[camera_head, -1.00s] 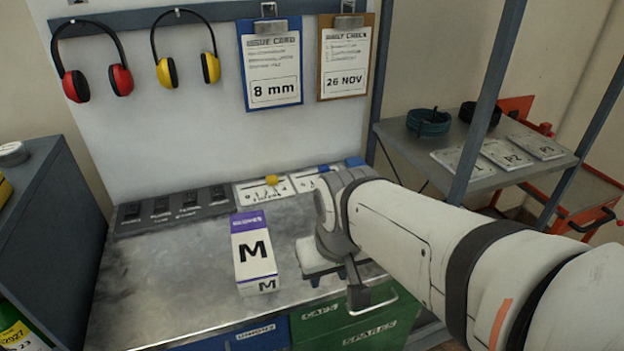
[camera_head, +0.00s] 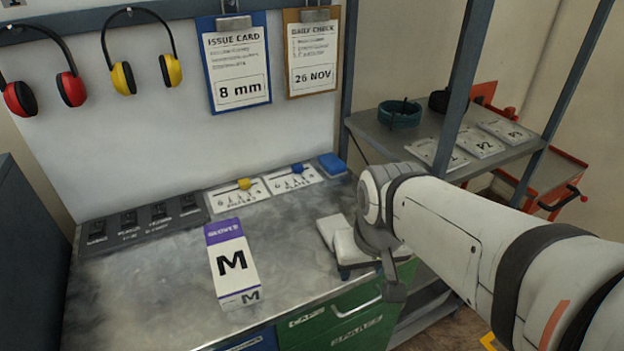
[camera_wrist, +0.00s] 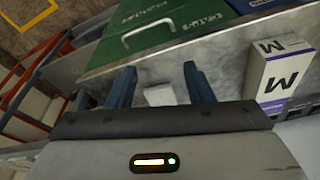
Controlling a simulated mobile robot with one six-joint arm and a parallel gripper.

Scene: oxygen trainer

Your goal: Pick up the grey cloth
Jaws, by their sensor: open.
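A small pale folded piece, which I take for the grey cloth (camera_head: 328,227), lies on the metal bench, right of the glove box. My wrist partly covers it in the head view. In the wrist view the pale piece (camera_wrist: 161,95) shows between the two dark blue fingers of my gripper (camera_wrist: 160,82), with bare bench visible around it. The fingers are apart and not closed on it. Whether they are above it or around it I cannot tell. The head view hides the fingertips behind my arm.
A white and purple glove box (camera_head: 232,265) marked M stands left of my gripper. A green drawer (camera_head: 340,318) is below the front edge. A shelf post (camera_head: 463,85) rises at right.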

